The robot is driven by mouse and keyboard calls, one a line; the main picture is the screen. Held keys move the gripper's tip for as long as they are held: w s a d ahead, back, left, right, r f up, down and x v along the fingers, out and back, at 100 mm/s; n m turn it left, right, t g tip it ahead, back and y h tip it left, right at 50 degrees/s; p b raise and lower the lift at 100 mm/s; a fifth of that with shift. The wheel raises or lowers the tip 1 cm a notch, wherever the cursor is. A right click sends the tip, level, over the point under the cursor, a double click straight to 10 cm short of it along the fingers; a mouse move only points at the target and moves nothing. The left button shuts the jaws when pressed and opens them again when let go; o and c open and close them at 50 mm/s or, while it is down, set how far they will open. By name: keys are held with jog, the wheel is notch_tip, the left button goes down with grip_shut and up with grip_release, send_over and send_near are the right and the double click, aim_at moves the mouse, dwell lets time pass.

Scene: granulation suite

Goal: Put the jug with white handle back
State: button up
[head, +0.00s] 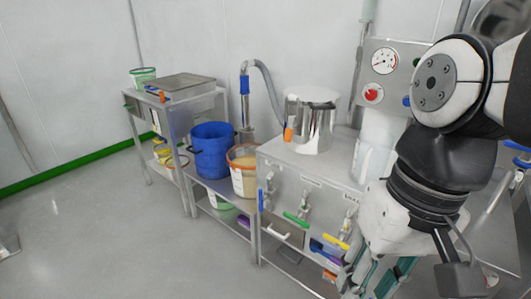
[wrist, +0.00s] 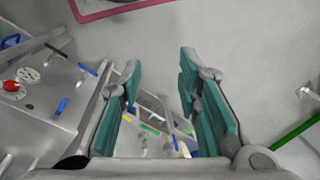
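My gripper (wrist: 159,72) is open, with its teal finger pads well apart and nothing between them. In the head view, its teal fingers (head: 384,282) hang low at the right, beside the steel cabinet. On the cabinet front, a white handle (head: 276,234) shows below a row of steel fittings with blue (head: 261,200), green (head: 296,218) and yellow (head: 336,242) handles. I cannot tell whether this white handle belongs to the jug; no jug is clearly recognisable.
A steel pot (head: 312,128) stands on the cabinet top, near a panel with a gauge (head: 384,60) and red button (head: 373,93). A blue bucket (head: 212,150) and an orange-rimmed tub (head: 243,182) stand left of the cabinet.

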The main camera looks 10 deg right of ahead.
jog(key=shift+s+d+f+n+t+h, duration=0.15)
jog(key=shift+s+d+n+t+h, duration=0.55)
jog(key=shift+s+n, duration=0.35)
jog(key=shift+w, duration=0.1)
